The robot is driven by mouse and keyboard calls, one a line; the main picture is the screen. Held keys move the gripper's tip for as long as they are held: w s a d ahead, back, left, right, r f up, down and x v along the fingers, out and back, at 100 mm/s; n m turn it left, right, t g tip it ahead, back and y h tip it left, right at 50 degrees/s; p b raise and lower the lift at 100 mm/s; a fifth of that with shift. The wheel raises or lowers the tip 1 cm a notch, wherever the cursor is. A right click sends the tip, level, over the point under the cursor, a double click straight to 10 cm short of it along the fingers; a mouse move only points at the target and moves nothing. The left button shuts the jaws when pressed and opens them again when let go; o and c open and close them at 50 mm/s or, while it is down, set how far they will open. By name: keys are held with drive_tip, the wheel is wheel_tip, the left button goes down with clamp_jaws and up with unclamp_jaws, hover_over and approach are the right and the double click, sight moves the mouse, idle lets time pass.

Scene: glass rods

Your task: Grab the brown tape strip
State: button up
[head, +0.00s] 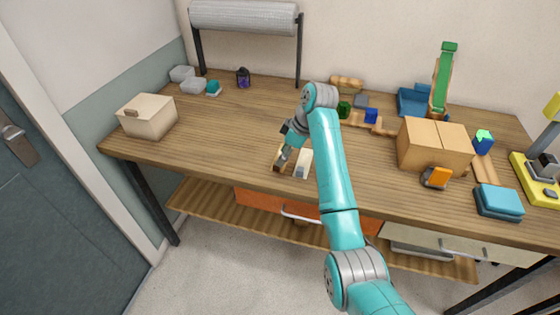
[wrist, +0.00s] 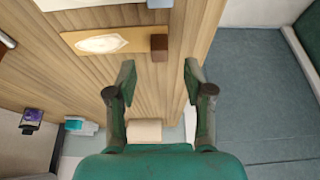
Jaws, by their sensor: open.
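A small dark brown piece (wrist: 159,47) sits at the end of a tan board (wrist: 88,42) that carries a whitish oval, in the wrist view. My gripper (wrist: 160,68) is open and empty, and the brown piece shows just beyond and between its fingertips. In the head view my gripper (head: 284,153) hangs over the tan board near the table's front edge, partly hiding it. I cannot tell for certain which is the brown tape strip.
Grey bins (head: 182,74) and a purple lantern (head: 243,78) stand at the back left. A cardboard box (head: 434,146) stands right of my arm. The tabletop between the cream box and my gripper is clear.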

sight(274, 168)
drive_tip(key=shift+x, duration=2.7)
drive_tip(key=shift+a, duration=0.15)
drive_tip(key=c, duration=0.9)
